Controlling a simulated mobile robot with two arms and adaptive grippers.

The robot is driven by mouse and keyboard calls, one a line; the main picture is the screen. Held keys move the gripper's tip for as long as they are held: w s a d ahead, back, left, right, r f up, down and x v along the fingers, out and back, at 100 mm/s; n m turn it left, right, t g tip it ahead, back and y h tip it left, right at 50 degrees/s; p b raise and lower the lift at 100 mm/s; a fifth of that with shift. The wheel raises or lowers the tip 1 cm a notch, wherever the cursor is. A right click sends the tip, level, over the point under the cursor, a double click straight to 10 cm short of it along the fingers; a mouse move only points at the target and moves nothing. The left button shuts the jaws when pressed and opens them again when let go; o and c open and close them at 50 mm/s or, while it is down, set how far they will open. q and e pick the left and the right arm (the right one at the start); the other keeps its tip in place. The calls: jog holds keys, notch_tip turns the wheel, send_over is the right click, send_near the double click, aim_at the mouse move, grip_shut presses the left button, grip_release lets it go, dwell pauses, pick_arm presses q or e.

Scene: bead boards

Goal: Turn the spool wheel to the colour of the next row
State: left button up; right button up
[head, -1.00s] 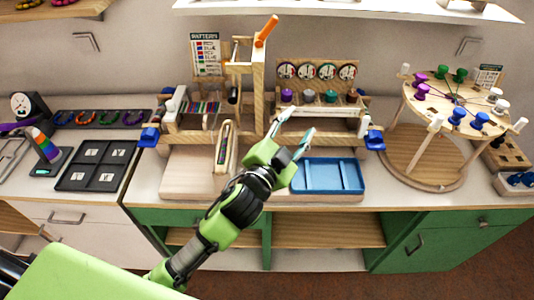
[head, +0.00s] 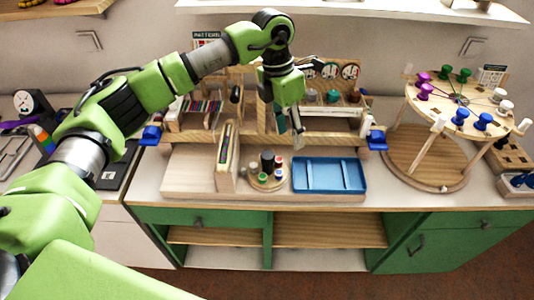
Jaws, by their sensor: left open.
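The spool wheel (head: 257,186) is a small round wooden disc on the counter, with coloured spools around a dark upright post (head: 267,160). My right gripper is out of view.
A blue tray (head: 329,189) lies right of the wheel, and a narrow wooden holder (head: 226,158) stands just left of it. The wooden loom frame (head: 330,138) is behind. A round peg table (head: 420,172) stands at the right.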

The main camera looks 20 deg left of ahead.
pick_arm(q)
notch_tip(320, 180, up, 2)
jog(key=y, duration=0.2)
send_over(267, 155)
jog(key=shift+n, duration=0.3)
notch_tip(267, 155, down, 14)
jog(key=p, duration=0.4)
jog(key=shift+r, duration=0.15)
jog(key=c, duration=1.1)
